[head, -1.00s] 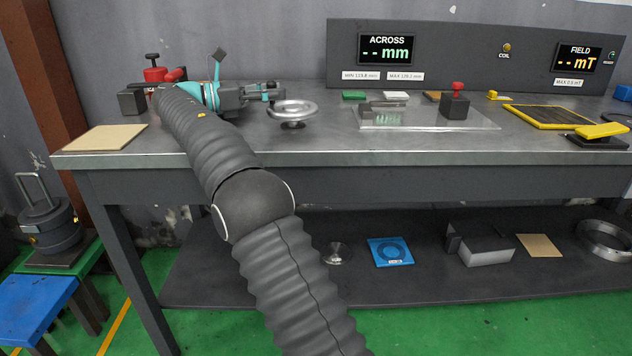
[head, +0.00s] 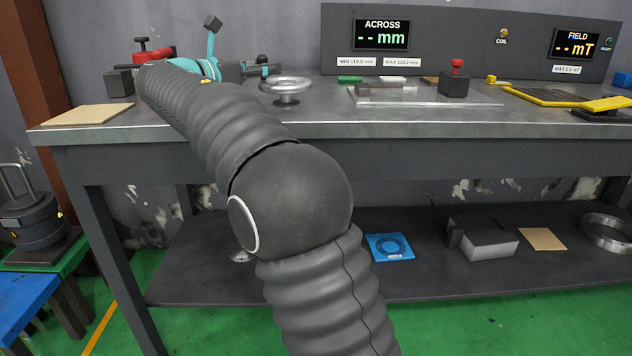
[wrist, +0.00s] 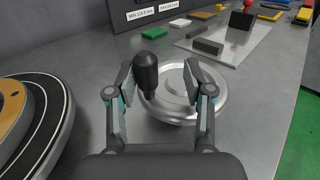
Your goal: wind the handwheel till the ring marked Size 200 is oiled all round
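The handwheel also shows in the head view (head: 287,88). My gripper (wrist: 158,82) is open above the wheel. The handle stands between its fingers, closer to the left finger; I cannot tell whether they touch. Left of the wheel in the wrist view is a round black-banded part (wrist: 62,108) with a tan centre, cut off by the frame. I see no readable "Size 200" mark or oil.
A green block (wrist: 154,27), a clear plate (wrist: 232,42) and a black block with a red knob (head: 455,82) stand to the right. A display panel (head: 470,45) is behind; its ACROSS readout shows dashes. A steel ring (head: 607,233) lies on the lower shelf.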

